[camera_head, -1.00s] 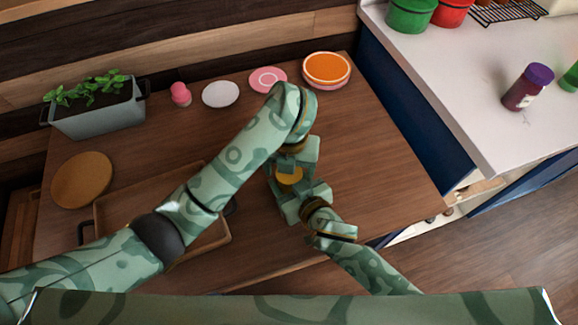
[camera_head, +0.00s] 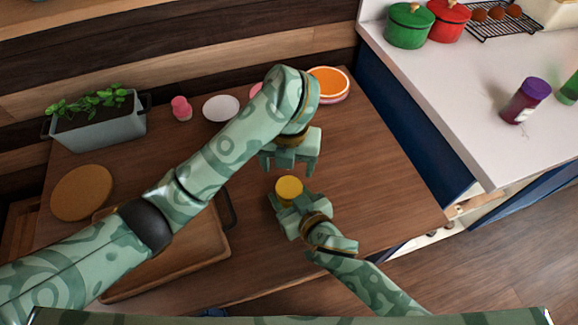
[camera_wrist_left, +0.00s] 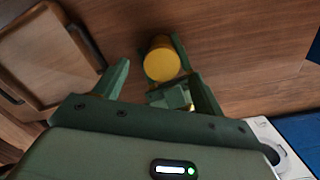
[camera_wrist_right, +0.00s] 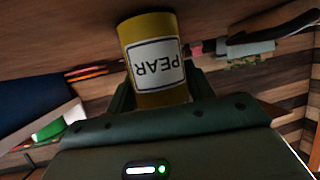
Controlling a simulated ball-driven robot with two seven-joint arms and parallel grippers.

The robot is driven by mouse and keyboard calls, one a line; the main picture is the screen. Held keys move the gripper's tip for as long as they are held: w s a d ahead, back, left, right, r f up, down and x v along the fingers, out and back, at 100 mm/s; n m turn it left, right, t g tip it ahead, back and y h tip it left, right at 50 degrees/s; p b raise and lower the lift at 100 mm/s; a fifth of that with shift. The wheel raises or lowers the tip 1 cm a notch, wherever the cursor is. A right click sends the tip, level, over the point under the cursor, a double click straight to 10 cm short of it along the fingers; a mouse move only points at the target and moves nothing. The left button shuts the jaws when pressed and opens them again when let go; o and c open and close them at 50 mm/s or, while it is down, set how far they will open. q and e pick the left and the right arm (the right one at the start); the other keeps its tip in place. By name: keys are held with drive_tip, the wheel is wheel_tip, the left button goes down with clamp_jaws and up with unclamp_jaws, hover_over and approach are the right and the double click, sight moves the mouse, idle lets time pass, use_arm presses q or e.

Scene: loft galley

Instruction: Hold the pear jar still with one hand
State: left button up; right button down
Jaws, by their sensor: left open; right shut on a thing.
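The pear jar (camera_head: 289,188) is a yellow jar on the wooden table. In the right wrist view the jar (camera_wrist_right: 153,58) shows a white label reading PEAR, upside down in the picture. My right gripper (camera_head: 289,199) is shut on the jar from the near side. My left gripper (camera_head: 290,164) is open and empty, on the far side of the jar and apart from it. In the left wrist view the jar's yellow top (camera_wrist_left: 161,65) shows beyond the open fingers, with my right gripper (camera_wrist_left: 172,95) against it.
A wooden tray (camera_head: 213,252) with dark handles lies left of the jar, partly under my left arm. The table's right side is clear.

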sight(289, 187)
use_arm(q)
drive_tip(key=shift+w+a+r+n, duration=0.1)
drive_tip(key=shift+w+r+n, duration=0.15)
drive_tip(key=shift+r+n, duration=0.6)
drive_tip(key=shift+s+r+n, duration=0.1)
drive_tip(key=shift+r+n, duration=0.1)
drive_tip(key=shift+n, duration=0.85)
drive_tip(key=shift+s+r+n, duration=0.15)
drive_tip(key=shift+s+n, duration=0.15)
drive_tip(key=shift+n, duration=0.8)
drive_tip(key=n, duration=0.2)
drive_tip(key=s+n, duration=0.1)
drive_tip(key=shift+d+n, duration=0.25)
drive_tip(key=shift+n, duration=0.15)
drive_tip(key=shift+f, duration=4.05)
